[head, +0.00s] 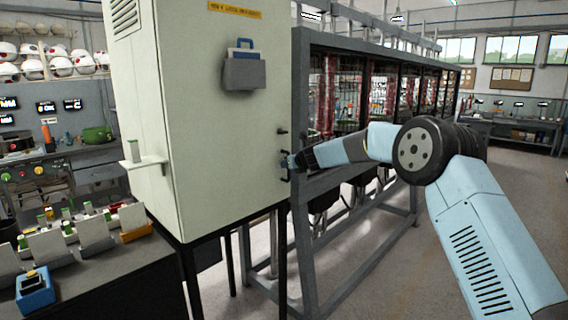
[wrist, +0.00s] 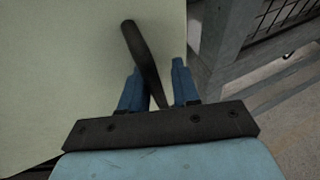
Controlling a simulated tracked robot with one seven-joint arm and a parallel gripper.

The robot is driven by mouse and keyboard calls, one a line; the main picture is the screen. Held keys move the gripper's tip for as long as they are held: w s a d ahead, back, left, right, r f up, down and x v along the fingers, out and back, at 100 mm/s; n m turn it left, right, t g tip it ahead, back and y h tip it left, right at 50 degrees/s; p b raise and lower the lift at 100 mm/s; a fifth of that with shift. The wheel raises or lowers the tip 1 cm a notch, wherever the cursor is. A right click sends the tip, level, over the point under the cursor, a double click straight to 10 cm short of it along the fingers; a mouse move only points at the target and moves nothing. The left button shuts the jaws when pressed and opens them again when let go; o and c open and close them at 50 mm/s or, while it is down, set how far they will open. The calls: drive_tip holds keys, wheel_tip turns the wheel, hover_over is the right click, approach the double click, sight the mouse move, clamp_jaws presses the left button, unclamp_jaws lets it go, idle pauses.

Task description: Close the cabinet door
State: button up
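The cabinet (head: 215,140) is a tall pale green box left of centre in the head view, with a yellow label and a grey pouch on its wide face. Whether its door stands ajar cannot be told. A small dark handle shows near that face's right edge. My gripper (head: 287,162) is at this edge, at about lower-middle height. In the wrist view, a dark bar-shaped handle (wrist: 142,52) rises between the blue fingers of my gripper (wrist: 158,68). The fingers are apart, with a gap between the handle and the right finger. The handle's lower end is hidden.
A grey metal frame (head: 345,38) with mesh panels stands right behind the cabinet, close to my gripper. A bench (head: 100,278) with small parts and a blue box (head: 35,291) is at lower left. Open floor (head: 430,255) lies at right.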

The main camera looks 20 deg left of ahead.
drive_tip(key=shift+s+a+r, duration=0.3)
drive_tip(key=shift+a+r, duration=0.2)
drive_tip(key=shift+s+d+f, duration=0.1)
drive_tip(key=shift+d, duration=0.25)
drive_tip(key=d+v, duration=0.1)
drive_tip(key=v, duration=1.2)
drive_tip(key=shift+w+f, duration=0.2)
drive_tip(key=shift+f, duration=0.15)
